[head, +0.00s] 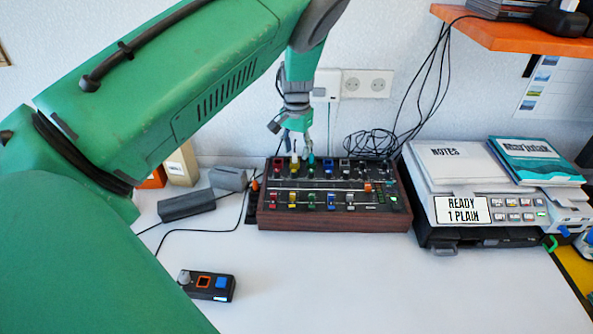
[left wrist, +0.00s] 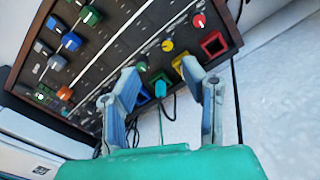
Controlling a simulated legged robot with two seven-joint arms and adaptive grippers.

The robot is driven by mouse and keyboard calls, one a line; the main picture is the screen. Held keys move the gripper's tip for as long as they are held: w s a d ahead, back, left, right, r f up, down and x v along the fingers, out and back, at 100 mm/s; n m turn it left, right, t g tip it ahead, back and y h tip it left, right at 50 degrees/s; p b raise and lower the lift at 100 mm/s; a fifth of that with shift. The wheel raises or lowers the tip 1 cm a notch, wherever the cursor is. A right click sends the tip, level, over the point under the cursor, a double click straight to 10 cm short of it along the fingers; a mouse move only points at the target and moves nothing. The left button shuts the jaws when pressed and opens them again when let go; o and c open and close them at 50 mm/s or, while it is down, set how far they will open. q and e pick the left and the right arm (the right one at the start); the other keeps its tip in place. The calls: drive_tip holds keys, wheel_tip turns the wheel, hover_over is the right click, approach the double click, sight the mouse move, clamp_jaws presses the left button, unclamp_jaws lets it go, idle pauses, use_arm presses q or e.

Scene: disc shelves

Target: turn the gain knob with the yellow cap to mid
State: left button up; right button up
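The mixer (head: 335,222) is a dark panel with a wooden frame on the desk. It also shows tilted in the left wrist view (left wrist: 128,28). Along its far side is a row of coloured controls. The round yellow cap (left wrist: 167,45) lies between a red cap (left wrist: 199,20) and a green cap (left wrist: 142,66). My left gripper (head: 299,145) points down over the far left part of the mixer, near the yellow control (head: 294,164). In the left wrist view its fingers (left wrist: 160,68) are apart with nothing held, and the yellow cap is just beyond them. My right gripper is out of view.
A printer (head: 425,212) stands to the right of the mixer, and black cables (head: 372,142) lie behind it. A small black controller (head: 212,286) lies in front. The front desk middle is clear.

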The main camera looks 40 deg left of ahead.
sight(293, 170)
use_arm(q)
drive_tip(key=f, duration=0.3)
drive_tip(key=a+f, duration=0.1)
drive_tip(key=f, duration=0.1)
drive_tip(key=a+f, duration=0.1)
drive_tip(key=f, duration=0.2)
drive_tip(key=shift+f, duration=0.35)
drive_tip(key=shift+d+r, duration=0.15)
drive_tip(key=shift+d, duration=0.6)
drive_tip(key=shift+c, duration=0.3)
drive_tip(key=c, duration=0.7)
clamp_jaws()
drive_tip(key=shift+a, duration=0.4)
